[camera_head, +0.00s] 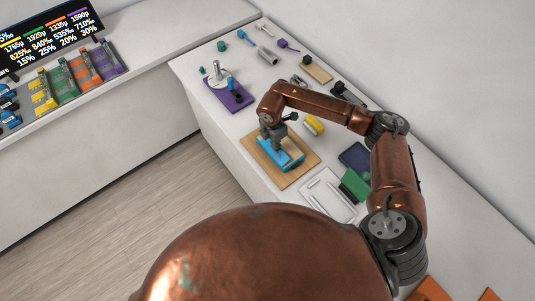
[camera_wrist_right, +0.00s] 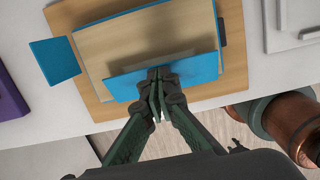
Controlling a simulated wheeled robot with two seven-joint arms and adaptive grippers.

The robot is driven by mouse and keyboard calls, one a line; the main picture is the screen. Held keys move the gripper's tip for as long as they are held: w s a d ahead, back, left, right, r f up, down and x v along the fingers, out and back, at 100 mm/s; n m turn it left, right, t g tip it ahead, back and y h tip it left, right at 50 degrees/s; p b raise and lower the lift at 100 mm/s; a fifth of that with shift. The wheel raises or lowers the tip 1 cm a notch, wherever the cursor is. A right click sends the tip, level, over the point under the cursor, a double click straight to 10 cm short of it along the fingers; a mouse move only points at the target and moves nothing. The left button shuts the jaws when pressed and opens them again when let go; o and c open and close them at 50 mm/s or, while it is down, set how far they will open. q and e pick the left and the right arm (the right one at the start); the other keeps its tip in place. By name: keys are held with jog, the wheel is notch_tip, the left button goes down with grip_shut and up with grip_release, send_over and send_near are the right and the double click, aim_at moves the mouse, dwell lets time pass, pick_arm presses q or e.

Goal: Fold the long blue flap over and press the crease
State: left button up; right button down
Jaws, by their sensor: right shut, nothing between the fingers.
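The wooden board (camera_head: 258,158) lies on the white counter with the blue folding piece on it. In the right wrist view, the board (camera_wrist_right: 233,60) carries a tan panel (camera_wrist_right: 140,42) with blue edging. The long blue flap (camera_wrist_right: 190,70) runs along the panel's near side and looks tilted; its exact angle is unclear. A smaller blue square flap (camera_wrist_right: 55,61) sticks out at the left. My right gripper (camera_wrist_right: 158,77) is shut and empty, with its fingertips at the long flap's near edge. In the head view the gripper (camera_head: 274,142) partly hides the blue piece (camera_head: 285,160). My left gripper is out of view.
A yellow cylinder (camera_head: 313,125) stands just behind the board. A purple base (camera_head: 238,98) with a blue-topped part lies to the back left. A white tray (camera_head: 320,190), a green block (camera_head: 354,185) and a dark blue pad (camera_head: 356,157) lie to the right.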

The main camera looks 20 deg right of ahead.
jog(key=shift+d+f, duration=0.1)
jog(key=shift+f, duration=0.1)
jog(key=shift+w+d+f+b, duration=0.1)
jog(key=shift+d+f+b, duration=0.05)
jog(key=shift+f+b, duration=0.25)
jog(key=shift+f, duration=0.35)
dwell(0.5)
dwell(0.4)
jog(key=shift+a+r+p, duration=0.2)
jog(key=shift+r+p, duration=0.7)
jog(key=shift+r, duration=0.9)
jog(key=shift+a+r+p, duration=0.15)
jog(key=shift+r+p, duration=0.75)
jog(key=shift+r, duration=0.85)
